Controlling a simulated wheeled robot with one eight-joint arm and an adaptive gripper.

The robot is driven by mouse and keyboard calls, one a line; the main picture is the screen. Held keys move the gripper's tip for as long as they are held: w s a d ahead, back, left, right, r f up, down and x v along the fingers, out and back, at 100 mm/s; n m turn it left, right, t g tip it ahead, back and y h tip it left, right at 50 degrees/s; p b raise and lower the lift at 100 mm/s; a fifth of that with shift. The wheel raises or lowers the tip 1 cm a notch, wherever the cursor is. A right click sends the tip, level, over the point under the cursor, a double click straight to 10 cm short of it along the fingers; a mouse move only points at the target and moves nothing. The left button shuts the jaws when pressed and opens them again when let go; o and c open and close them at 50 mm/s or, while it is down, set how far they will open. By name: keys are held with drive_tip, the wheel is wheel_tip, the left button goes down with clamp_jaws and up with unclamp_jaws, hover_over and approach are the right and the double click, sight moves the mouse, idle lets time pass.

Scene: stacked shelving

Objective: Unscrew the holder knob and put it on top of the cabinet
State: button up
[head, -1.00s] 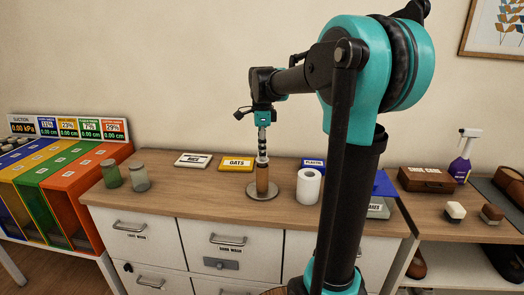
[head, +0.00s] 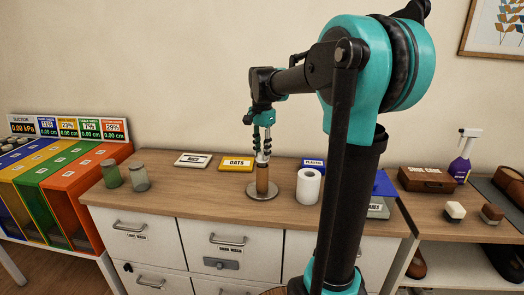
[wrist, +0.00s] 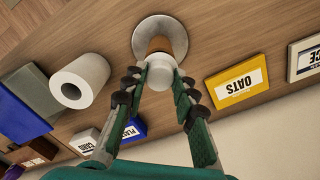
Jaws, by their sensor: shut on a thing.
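The holder (head: 262,182) stands upright on the cabinet (head: 200,200), with a round metal base plate (wrist: 178,31) and a brown post. Its pale knob (wrist: 159,78) sits at the top of the post. My gripper (head: 262,157) points down from above, its two fingers closed on opposite sides of the knob; it also shows in the wrist view (wrist: 160,71). The knob appears to be still on the post. In the head view the fingers mostly hide it.
A white paper roll (head: 308,187) stands close to the right of the holder. A yellow OATS box (head: 237,164) lies behind it, and a blue box (head: 313,166) is at the back. Two jars (head: 139,178) stand at the left. The cabinet top between jars and holder is clear.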

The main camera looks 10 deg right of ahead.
drive_tip(key=n, duration=0.4)
drive_tip(key=shift+s+n, duration=0.1)
drive_tip(key=shift+n, duration=0.3)
drive_tip(key=n, duration=0.4)
drive_tip(key=o, duration=1.1)
drive_tip(key=shift+f, duration=0.1)
drive_tip(key=shift+r, duration=1.85)
